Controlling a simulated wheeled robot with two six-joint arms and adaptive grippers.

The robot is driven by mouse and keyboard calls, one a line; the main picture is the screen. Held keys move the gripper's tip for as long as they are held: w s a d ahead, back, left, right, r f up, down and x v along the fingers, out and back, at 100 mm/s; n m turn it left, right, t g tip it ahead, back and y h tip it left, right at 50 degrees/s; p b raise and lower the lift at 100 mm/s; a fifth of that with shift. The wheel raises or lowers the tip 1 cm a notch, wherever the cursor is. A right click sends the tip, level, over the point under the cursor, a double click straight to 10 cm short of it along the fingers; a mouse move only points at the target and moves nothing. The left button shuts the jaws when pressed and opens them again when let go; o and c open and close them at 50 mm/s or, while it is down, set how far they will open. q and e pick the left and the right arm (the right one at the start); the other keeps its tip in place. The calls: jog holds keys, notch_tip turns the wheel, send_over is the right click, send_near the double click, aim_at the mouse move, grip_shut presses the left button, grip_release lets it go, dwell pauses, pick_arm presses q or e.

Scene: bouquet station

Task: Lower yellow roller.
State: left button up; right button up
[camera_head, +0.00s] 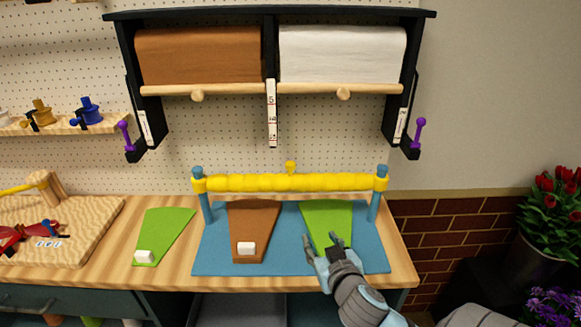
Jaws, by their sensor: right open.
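The yellow roller (268,183) lies level between two blue posts and is raised above the blue base mat (215,258). A brown paper wedge (254,220) and a green paper wedge (324,216) lie on the mat under and in front of the roller. My left gripper is not in view.
A wooden board (95,228) with red pliers is at far left. A dispenser with brown (198,55) and white paper rolls (342,54) hangs above. Red flowers stand at right.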

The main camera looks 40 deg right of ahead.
aim_at(292, 168)
jog(key=w+r+t, duration=0.5)
jog(key=r, duration=0.5)
jog(key=shift+y, duration=0.3)
jog(key=x, duration=0.9)
jog(key=p+x, duration=0.1)
jog(key=x, duration=0.4)
jog(key=shift+d+f, duration=0.1)
jog(key=shift+d, duration=0.3)
jog(key=shift+s, duration=0.1)
grip_shut()
